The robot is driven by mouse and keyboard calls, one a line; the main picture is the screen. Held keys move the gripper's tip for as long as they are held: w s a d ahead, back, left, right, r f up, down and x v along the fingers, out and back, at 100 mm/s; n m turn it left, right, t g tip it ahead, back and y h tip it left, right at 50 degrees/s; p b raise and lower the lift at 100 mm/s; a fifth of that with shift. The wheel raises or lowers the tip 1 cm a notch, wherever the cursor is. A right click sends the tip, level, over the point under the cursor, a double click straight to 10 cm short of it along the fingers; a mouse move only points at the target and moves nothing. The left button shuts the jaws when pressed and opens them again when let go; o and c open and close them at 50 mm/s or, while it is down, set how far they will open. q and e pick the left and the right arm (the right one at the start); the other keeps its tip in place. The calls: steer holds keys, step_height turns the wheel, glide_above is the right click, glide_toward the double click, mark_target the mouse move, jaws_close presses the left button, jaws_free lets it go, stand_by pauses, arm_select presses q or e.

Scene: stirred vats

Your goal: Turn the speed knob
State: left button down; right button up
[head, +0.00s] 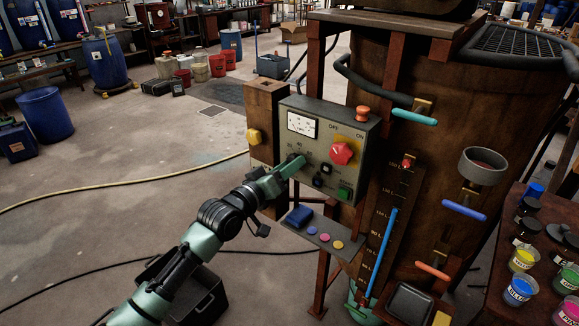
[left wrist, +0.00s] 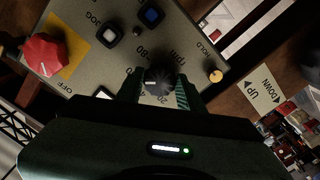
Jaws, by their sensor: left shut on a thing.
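The speed knob (left wrist: 158,80) is a dark ribbed knob with a white pointer line, ringed by a number scale marked rpm in the left wrist view. It is on the grey control panel (head: 290,107), which also shows in the left wrist view (left wrist: 195,50). My left gripper (head: 293,166) is at the panel's lower left, its fingers on either side of the knob and shut on it. The gripper hides most of the knob in the head view. My right gripper is not in view.
A red rotary switch (head: 342,153) marked OFF and ON, a black switch (head: 326,169), a green button (head: 345,192) and an orange mushroom button (head: 362,114) are close by. A yellow knob (head: 253,137) is on the post at left. The vat (head: 385,80) stands behind.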

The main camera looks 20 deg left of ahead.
arm_select(q)
steer(key=shift+f+m, duration=0.15)
steer(key=shift+m, duration=0.25)
steer(key=c, duration=0.9)
jaws_free()
steer(key=b+v, duration=0.1)
steer(key=v, duration=0.7)
steer(key=shift+b, duration=0.3)
